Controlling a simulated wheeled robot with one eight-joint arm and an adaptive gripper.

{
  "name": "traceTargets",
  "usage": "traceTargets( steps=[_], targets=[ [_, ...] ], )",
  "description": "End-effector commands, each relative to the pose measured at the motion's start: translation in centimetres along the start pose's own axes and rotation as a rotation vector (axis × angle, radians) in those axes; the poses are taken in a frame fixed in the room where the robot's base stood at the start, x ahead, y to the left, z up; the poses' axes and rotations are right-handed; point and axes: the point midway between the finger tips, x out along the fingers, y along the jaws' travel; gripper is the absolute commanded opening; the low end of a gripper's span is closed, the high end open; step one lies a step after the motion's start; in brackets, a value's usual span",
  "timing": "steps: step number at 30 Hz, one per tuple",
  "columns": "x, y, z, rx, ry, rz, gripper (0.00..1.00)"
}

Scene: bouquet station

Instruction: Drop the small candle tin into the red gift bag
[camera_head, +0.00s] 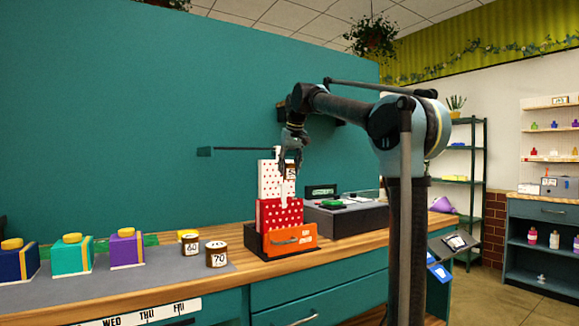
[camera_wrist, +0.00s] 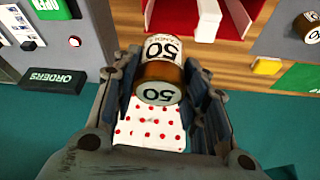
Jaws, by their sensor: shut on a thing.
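My gripper (camera_head: 289,165) is shut on the small candle tin, a brown tin with a white label reading 50. In the wrist view the tin (camera_wrist: 161,72) sits between the two fingers of my gripper (camera_wrist: 165,85). In the head view the tin (camera_head: 291,173) is partly hidden by the fingers. The red gift bag (camera_head: 278,215), with white dots, stands on the counter below the gripper. Its red walls (camera_wrist: 237,20) show in the wrist view, just beyond the tin. The tin is above the bag, in front of a white red-dotted panel (camera_head: 268,180).
An orange drawer box (camera_head: 291,240) stands before the bag. Candle tins marked 60 (camera_head: 190,245) and 70 (camera_head: 216,254) stand left of it. Several colored boxes (camera_head: 72,257) are farther left. A grey station (camera_head: 345,219) stands right. A dark rod (camera_head: 240,149) projects near the gripper.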

Motion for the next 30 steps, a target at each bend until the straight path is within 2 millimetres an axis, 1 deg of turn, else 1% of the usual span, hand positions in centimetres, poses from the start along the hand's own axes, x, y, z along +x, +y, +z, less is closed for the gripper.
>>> traceTargets(
  steps=[30],
  targets=[
    [6.0,0.3,2.5,0.003,0.000,0.001,0.14]
  ],
)
